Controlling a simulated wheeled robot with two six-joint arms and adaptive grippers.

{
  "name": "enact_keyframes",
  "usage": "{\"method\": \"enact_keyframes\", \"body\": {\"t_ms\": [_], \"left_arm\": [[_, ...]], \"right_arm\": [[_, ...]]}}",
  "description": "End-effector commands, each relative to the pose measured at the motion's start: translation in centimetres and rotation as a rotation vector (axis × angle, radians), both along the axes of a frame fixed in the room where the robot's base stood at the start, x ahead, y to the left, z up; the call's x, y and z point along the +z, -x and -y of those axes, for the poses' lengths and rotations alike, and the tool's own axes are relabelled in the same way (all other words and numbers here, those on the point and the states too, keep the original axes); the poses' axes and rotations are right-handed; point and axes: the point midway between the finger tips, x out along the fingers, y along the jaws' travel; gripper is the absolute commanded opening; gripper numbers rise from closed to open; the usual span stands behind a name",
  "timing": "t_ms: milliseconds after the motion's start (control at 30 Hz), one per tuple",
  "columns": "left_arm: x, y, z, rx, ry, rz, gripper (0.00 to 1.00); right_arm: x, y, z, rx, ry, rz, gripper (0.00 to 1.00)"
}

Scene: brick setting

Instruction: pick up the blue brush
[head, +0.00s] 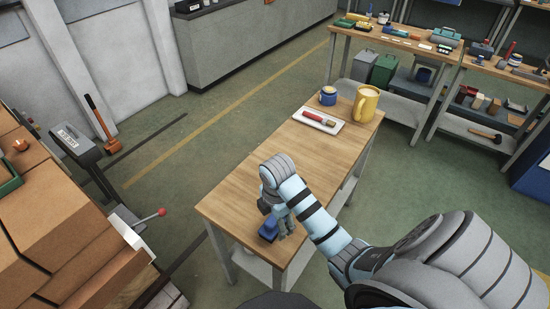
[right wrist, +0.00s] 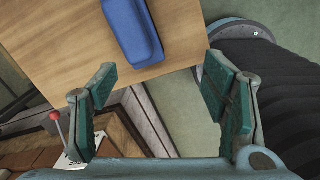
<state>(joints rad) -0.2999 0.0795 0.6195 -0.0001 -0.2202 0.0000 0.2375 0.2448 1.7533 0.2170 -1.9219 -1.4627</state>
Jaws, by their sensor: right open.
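The blue brush (head: 268,231) lies on the near end of the wooden table (head: 235,190), close to its front edge. In the right wrist view the blue brush (right wrist: 131,30) shows as a long blue block, cut off by the top of the picture, beyond the fingertips and left of centre. My right gripper (head: 280,222) is right beside the brush in the head view and partly covers it. In the wrist view the right gripper (right wrist: 158,88) is open, with nothing between its fingers. My left gripper is not in view.
Bricks (head: 60,220) are stacked at the left. The table's middle is clear.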

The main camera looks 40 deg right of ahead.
Motion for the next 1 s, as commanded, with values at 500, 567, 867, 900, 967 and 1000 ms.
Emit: {"method": "enact_keyframes", "body": {"t_ms": [500,567,867,900,967,1000], "left_arm": [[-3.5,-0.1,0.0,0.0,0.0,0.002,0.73],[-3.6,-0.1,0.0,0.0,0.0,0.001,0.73],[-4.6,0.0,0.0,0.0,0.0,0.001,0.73],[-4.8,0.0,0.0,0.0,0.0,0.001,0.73],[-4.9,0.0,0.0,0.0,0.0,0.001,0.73],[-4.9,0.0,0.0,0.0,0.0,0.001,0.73]], "right_arm": [[-3.8,-3.9,1.6,0.371,-0.028,-0.077,0.68],[-4.9,-3.9,1.6,0.37,-0.027,-0.074,0.68],[-9.5,-4.3,3.2,0.367,-0.027,-0.074,0.68],[-10.2,-4.2,3.0,0.368,-0.027,-0.074,0.68],[-10.9,-4.2,3.0,0.369,-0.027,-0.073,0.68],[-11.1,-4.3,3.0,0.369,-0.026,-0.072,0.68]]}}
